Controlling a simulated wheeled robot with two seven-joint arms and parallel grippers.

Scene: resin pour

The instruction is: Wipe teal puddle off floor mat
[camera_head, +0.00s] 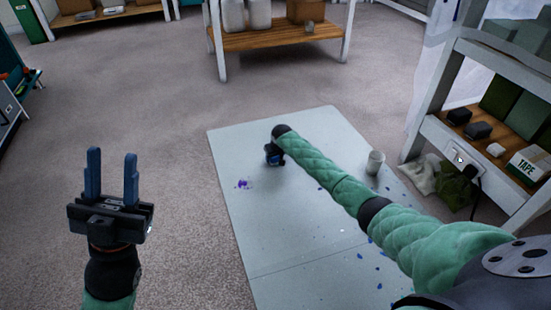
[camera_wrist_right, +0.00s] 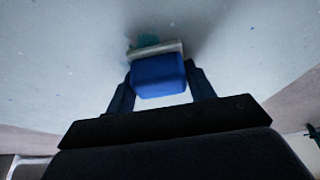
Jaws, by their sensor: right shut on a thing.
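The pale grey floor mat (camera_head: 290,230) lies on the carpet. My right gripper (camera_head: 273,157) is low over the mat's far part, shut on a blue block with a pale edge, perhaps a sponge. The right wrist view shows this blue block (camera_wrist_right: 158,76) between the two fingers, its pale edge at or close to the mat. A teal smear, the puddle (camera_wrist_right: 143,42), shows just beyond that edge, partly hidden by the block. I cannot make out the teal puddle in the head view. My left gripper (camera_head: 112,172) is open and empty, left of the mat.
A purple spot (camera_head: 243,184) and several blue-purple specks mark the mat. A pale cup (camera_head: 375,162) stands at the mat's right edge. A shelf (camera_head: 490,150) with boxes stands at right, with cloths (camera_head: 455,187) beneath. The carpet left of the mat is clear.

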